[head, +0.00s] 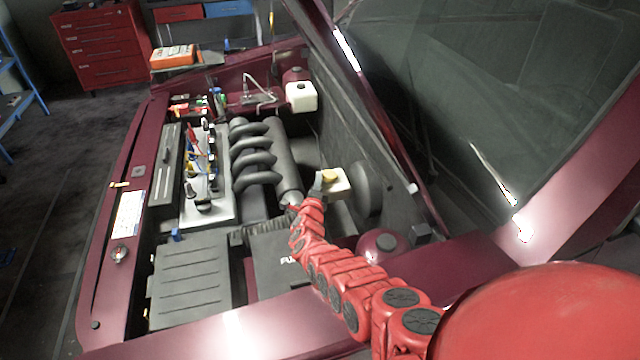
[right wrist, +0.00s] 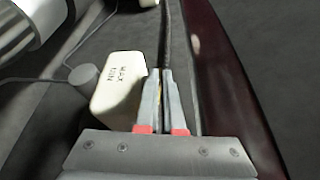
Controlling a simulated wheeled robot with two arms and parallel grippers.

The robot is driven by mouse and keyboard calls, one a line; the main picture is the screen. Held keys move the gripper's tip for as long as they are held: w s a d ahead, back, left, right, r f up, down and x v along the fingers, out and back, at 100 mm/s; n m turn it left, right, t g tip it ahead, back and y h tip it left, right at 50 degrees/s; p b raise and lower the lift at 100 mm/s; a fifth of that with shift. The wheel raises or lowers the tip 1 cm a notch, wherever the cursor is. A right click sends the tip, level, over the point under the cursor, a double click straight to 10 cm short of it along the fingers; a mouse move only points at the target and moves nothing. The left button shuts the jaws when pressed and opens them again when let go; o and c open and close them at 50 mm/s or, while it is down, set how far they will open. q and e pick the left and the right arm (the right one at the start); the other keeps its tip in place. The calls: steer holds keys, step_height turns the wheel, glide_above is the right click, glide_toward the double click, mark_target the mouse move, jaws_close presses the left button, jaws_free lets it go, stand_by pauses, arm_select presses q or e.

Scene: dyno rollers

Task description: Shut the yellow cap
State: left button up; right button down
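The yellow cap (head: 330,176) shows on top of a small white reservoir (head: 338,188) near the windscreen side of the engine bay. Whether it sits flush or tilted I cannot tell. My right gripper (head: 317,184) is just left of the cap in the head view. In the right wrist view the white reservoir (right wrist: 118,84) with MAX and MIN marks is left of the gripper fingers (right wrist: 161,72). The fingers look closed together, with a thin sliver of yellow showing by them. The rest of the cap is hidden there. My left gripper is not in view.
The open car bay holds a black ribbed intake (head: 256,158), a black box (head: 190,280) and another white tank (head: 301,97). The dark red fender edge (right wrist: 225,70) is to the right of the fingers. An orange device (head: 173,57) lies at the far left corner.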

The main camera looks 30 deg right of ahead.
steer(key=shift+a+f+n, duration=0.1)
steer(key=shift+f+n, duration=0.15)
steer(key=shift+n, duration=0.05)
stand_by(0.4)
steer(key=c, duration=1)
jaws_free()
steer(key=shift+c, duration=0.2)
